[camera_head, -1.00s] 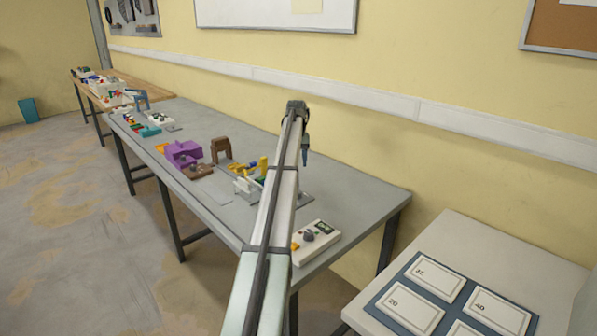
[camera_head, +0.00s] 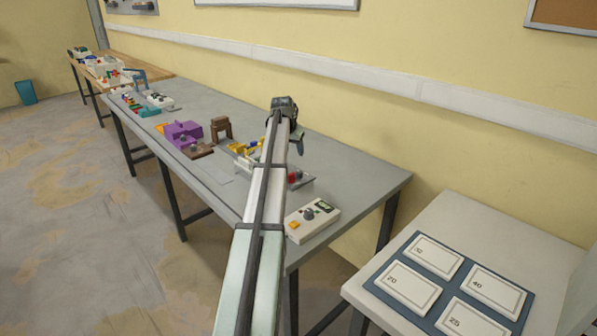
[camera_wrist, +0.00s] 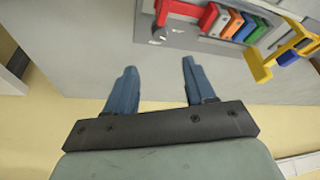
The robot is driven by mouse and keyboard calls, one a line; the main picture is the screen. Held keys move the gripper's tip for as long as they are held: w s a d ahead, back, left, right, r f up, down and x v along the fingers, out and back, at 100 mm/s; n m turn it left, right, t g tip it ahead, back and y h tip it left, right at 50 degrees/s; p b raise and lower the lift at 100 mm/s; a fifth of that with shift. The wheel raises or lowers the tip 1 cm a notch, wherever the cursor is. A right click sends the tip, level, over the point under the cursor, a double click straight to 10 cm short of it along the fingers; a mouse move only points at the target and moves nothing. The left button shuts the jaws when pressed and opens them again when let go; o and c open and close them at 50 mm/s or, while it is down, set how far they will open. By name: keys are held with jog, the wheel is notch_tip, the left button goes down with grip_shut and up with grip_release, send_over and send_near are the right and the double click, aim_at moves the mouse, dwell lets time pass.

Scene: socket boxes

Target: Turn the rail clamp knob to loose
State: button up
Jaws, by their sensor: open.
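A grey rail plate with a red end clamp (camera_wrist: 185,14) is at the top of the wrist view. A grey knob-like round part (camera_wrist: 160,36) sits by the clamp's left end; its setting cannot be read. Orange, blue and green blocks (camera_wrist: 229,24) stand in a row beside the clamp. In the head view a red part (camera_head: 295,177) shows just right of my arm, probably the same clamp. My gripper (camera_wrist: 160,84) is open and empty, its blue fingers apart from the clamp. My arm hides part of the rail in the head view.
A white box with a dark knob (camera_head: 309,214) stands at the grey table's near end. A yellow bracket (camera_wrist: 268,62) lies right of the blocks. Purple (camera_head: 183,132) and brown (camera_head: 221,127) fixtures stand farther left. Bare tabletop lies at the right back.

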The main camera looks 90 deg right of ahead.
aim_at(299, 172)
jog(key=x, duration=1.4)
jog(key=shift+r, duration=0.1)
